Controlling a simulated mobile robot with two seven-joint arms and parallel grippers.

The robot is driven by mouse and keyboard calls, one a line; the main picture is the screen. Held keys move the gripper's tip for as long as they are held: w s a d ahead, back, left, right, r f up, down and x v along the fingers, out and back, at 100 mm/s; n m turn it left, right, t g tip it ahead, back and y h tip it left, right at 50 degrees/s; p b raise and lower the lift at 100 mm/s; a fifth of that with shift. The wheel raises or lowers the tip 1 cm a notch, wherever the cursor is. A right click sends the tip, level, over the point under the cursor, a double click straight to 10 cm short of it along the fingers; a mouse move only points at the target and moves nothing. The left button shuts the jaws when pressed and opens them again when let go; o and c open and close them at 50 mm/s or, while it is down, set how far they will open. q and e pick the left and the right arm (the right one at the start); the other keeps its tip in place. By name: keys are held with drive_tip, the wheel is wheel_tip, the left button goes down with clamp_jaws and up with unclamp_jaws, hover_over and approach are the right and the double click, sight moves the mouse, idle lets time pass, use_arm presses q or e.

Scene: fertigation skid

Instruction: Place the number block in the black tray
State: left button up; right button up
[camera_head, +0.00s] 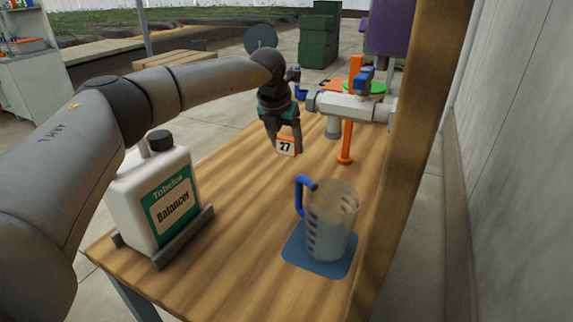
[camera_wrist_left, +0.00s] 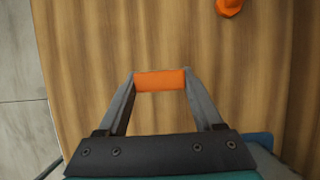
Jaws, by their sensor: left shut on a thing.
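The number block (camera_head: 286,147) is a small white block with an orange top and a black "27" on its face. My left gripper (camera_head: 284,138) is shut on it over the wooden bench, and I cannot tell whether its bottom touches the wood. In the left wrist view the orange top of the block (camera_wrist_left: 160,80) sits between the two fingertips of the left gripper (camera_wrist_left: 160,78). I cannot make out a black tray for sure; my left arm and the fittings hide part of the bench's far end. My right gripper is not in view.
A white Balancer jug (camera_head: 158,195) stands in a dark grey holder (camera_head: 186,240) at the near left. A clear jug (camera_head: 331,220) stands on a blue mat (camera_head: 318,262). An orange post (camera_head: 347,140) with grey pipework (camera_head: 355,106) stands right of the block. Bare wood lies between them.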

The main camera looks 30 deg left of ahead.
sight(286, 172)
use_arm(q)
drive_tip(key=shift+f+b, duration=0.55)
drive_tip(key=shift+f, duration=2)
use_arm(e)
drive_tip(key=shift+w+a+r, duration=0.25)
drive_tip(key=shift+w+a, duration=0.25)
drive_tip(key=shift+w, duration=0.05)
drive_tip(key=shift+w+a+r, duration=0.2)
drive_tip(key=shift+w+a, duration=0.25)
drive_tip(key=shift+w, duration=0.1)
use_arm(q)
drive_tip(key=shift+f, duration=0.1)
drive_tip(key=o, duration=1.3)
drive_tip(key=shift+o, duration=0.2)
